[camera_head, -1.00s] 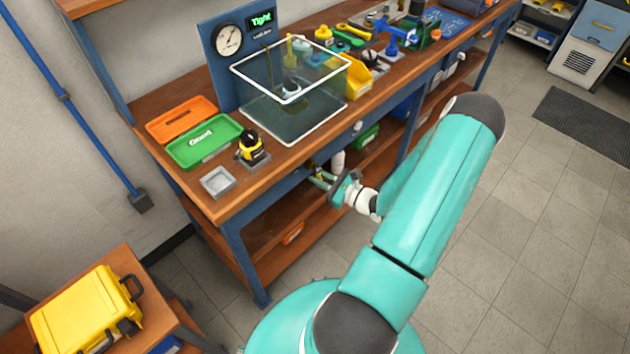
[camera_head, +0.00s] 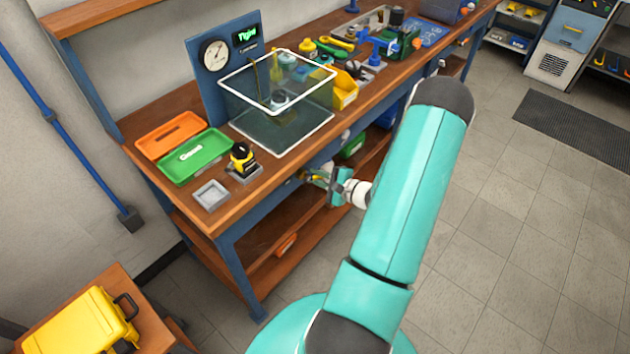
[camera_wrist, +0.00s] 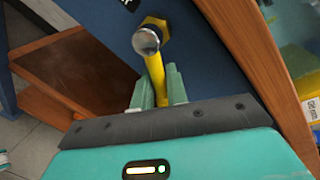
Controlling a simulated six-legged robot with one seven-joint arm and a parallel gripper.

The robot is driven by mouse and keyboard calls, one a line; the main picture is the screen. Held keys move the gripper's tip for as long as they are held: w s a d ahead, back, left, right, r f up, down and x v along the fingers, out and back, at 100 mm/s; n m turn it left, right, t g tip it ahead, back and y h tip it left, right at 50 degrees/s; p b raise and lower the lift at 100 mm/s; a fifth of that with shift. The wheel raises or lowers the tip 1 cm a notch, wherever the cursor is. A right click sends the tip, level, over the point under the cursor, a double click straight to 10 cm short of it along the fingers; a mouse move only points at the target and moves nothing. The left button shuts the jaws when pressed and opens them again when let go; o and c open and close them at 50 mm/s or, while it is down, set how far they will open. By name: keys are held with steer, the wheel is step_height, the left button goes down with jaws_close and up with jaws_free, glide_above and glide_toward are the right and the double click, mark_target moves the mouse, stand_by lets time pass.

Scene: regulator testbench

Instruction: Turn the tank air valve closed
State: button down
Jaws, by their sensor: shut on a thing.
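The tank air valve shows in the wrist view as a yellow lever (camera_wrist: 156,77) running from a round silver cap down between my fingers. It sits on a dark blue panel. My gripper (camera_wrist: 159,88) is shut on the lever, with one pale green finger on each side. In the head view my gripper (camera_head: 320,178) is just below the bench's front edge, by the glass tank (camera_head: 283,128). The valve is too small and too covered there to read its angle.
The wooden bench (camera_head: 235,207) overhangs the gripper, with a lower shelf (camera_head: 255,258) beneath. A yellow case (camera_head: 75,325) is at lower left.

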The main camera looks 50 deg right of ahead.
steer(key=n, duration=0.1)
steer(key=r+n, duration=0.1)
steer(key=n, duration=0.1)
steer(key=shift+d+r+h, duration=0.2)
steer(key=shift+d+h, duration=0.15)
steer(key=shift+h, duration=0.05)
steer(key=shift+d+r+n+h, duration=0.15)
steer(key=shift+r+n+h, duration=0.5)
steer(key=shift+n, duration=0.65)
steer(key=c, duration=1.5)
jaws_free()
steer(key=s+r, duration=0.1)
steer(key=s, duration=0.8)
steer(key=s+r, duration=0.1)
steer(key=s, duration=0.3)
steer(key=shift+s+d+r, duration=0.1)
steer(key=shift+s+r, duration=0.2)
steer(key=shift+r, duration=0.05)
